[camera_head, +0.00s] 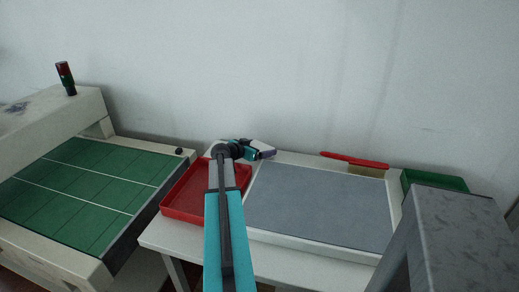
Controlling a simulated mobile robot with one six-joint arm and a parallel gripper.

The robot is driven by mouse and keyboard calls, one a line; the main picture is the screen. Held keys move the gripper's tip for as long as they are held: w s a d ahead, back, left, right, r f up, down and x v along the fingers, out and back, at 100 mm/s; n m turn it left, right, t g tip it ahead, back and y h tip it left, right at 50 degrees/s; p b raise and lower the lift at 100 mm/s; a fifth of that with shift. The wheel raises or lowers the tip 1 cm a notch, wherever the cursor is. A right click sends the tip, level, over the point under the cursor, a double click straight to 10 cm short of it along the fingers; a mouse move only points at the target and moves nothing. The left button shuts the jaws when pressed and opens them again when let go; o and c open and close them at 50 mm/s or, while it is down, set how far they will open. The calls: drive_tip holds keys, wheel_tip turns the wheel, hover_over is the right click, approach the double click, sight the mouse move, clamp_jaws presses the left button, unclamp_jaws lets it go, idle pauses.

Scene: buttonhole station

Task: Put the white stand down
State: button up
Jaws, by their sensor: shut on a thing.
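My gripper (264,153) is at the far end of my teal and grey arm, over the back edge of the table near the wall. It points to the right and is shut on a small pale piece (269,154), which I take to be the white stand. Only a little of that piece shows, and its shape is too small to tell. The gripper is above the back left corner of the grey mat (320,205). I cannot tell whether the piece touches anything below.
A red tray (174,206) lies left of the mat, partly behind my arm. A red bar (355,160) is at the back right, beside a green box (435,180). A grey post (455,235) blocks the right front. A green-topped bed (90,185) stands left. The mat looks clear.

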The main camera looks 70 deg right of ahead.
drive_tip(key=shift+f, duration=0.1)
drive_tip(key=o, duration=0.9)
drive_tip(key=shift+r, duration=0.2)
drive_tip(key=shift+w+a, duration=0.1)
drive_tip(key=shift+a, duration=0.2)
drive_tip(key=b+v, duration=0.2)
drive_tip(key=v, duration=0.9)
drive_tip(key=shift+w+a+r, duration=0.1)
drive_tip(key=shift+a+r, duration=0.05)
drive_tip(key=shift+a, duration=0.05)
